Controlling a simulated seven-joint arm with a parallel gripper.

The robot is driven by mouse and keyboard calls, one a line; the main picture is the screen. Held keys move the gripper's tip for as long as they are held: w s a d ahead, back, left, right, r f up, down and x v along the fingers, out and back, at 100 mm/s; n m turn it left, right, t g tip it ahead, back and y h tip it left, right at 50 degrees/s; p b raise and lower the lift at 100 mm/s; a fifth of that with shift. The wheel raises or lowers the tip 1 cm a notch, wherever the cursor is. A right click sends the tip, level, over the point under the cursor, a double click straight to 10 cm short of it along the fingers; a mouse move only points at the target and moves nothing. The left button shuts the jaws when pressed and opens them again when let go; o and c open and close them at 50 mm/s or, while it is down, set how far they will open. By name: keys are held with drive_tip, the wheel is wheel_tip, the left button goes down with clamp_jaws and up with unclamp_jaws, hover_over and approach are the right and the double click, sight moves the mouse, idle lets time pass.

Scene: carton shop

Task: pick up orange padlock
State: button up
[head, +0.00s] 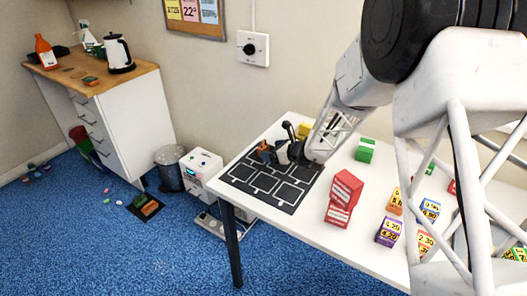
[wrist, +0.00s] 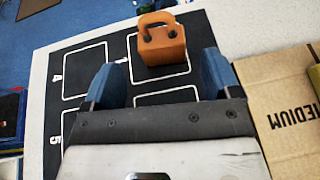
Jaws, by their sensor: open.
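The orange padlock (wrist: 162,45) stands upright on the black mat with white outlined squares (wrist: 84,72), its shackle toward the top of the wrist view. In the head view the padlock (head: 265,150) shows small and partly hidden beside my gripper, on the far part of the mat (head: 262,186). My gripper (wrist: 157,75) is open, its two blue fingers apart. The padlock lies just ahead of the fingertips, roughly centred between them; the wrist view shows no contact. In the head view my gripper (head: 286,153) is low over the mat.
A cardboard piece marked MEDIUM (wrist: 285,115) lies right of my gripper in the wrist view. Red boxes (head: 343,196), a green box (head: 365,150) and several small price-labelled boxes (head: 389,231) stand on the white table (head: 307,236). A yellow item (head: 304,130) is behind my gripper.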

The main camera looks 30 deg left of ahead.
sight(266, 149)
drive_tip(key=shift+a, duration=0.1)
drive_tip(key=shift+x, duration=2.55)
drive_tip(key=shift+w, duration=0.15)
drive_tip(key=c, duration=1.2)
drive_tip(key=shift+r, duration=0.1)
drive_tip(key=shift+r, duration=4.95)
